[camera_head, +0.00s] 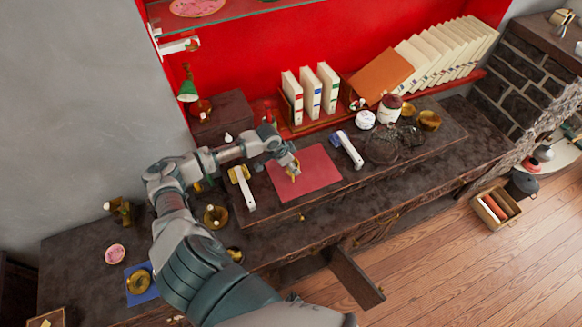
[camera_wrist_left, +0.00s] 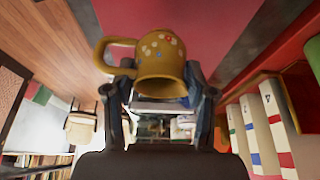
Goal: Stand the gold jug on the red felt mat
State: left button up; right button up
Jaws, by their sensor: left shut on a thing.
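The gold jug (camera_wrist_left: 162,52), with a side handle and coloured dots, sits between the fingers of my left gripper (camera_wrist_left: 162,100), which is shut on it. In the head view only a small part of the gold jug (camera_head: 295,170) shows below my left gripper (camera_head: 291,166); the gripper hides the rest. Both are over the left part of the red felt mat (camera_head: 318,176), which lies flat on the dark desk. I cannot tell whether the jug touches the mat. The red mat (camera_wrist_left: 180,18) also shows beyond the jug in the wrist view. My right gripper is not in view.
Books (camera_head: 310,92) stand behind. Jars and dark wire items (camera_head: 382,145) crowd the right. A drawer or door (camera_head: 355,280) hangs open below.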

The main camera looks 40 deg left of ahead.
pick_arm(q)
jog(key=a, duration=0.2)
jog(key=shift+w+a+f, duration=0.15)
jog(key=shift+a+f, duration=0.2)
notch_tip(320, 180, down, 3)
jog(key=shift+f, duration=0.1)
jog(key=shift+d, duration=0.85)
jog(key=o, duration=1.2)
jog(key=shift+a, duration=0.15)
jog(key=shift+a+f, duration=0.25)
jog(key=shift+a, duration=0.4)
jog(key=shift+d+r, duration=0.1)
jog(key=v, duration=1.2)
jog(key=shift+d+r, duration=0.2)
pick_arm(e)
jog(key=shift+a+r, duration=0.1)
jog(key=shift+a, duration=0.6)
